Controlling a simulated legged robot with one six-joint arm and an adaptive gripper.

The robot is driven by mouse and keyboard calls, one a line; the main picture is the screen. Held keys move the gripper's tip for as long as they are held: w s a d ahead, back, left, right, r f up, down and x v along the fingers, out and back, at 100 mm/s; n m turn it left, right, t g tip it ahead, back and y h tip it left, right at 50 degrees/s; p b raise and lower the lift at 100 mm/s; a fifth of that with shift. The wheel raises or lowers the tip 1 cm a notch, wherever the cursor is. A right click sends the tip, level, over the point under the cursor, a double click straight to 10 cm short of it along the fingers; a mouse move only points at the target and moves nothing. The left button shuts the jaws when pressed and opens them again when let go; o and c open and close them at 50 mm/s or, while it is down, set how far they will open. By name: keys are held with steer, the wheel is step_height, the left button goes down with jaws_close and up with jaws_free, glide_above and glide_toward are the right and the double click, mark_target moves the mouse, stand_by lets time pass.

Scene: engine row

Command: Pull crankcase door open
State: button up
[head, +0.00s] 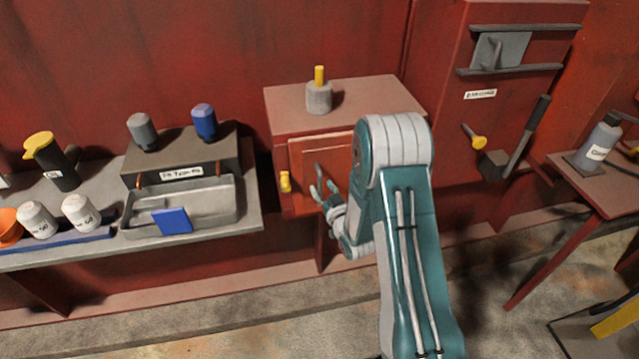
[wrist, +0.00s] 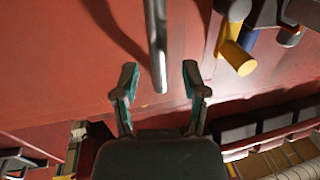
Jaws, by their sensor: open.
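The crankcase door (head: 336,156) is a red panel on the front of the red box (head: 281,133) in the middle of the head view. Its grey bar handle (head: 319,172) stands out from the door; in the wrist view the handle (wrist: 157,50) comes down from the top edge. My gripper (head: 323,190) is at the door front, close to the handle. In the wrist view my gripper (wrist: 160,82) is open, with the handle's lower end between the two fingertips and a gap on each side. My arm hides the door's right part.
A yellow latch (head: 285,182) sits left of the door; a yellow part also shows in the wrist view (wrist: 238,57). A grey cylinder with a yellow top (head: 319,97) stands on the box. A bench (head: 255,205) with a metal tray (head: 230,205) is at left.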

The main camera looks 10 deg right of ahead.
steer(key=shift+w+a, duration=0.2)
steer(key=shift+w, duration=0.95)
steer(key=shift+c, duration=0.4)
jaws_close()
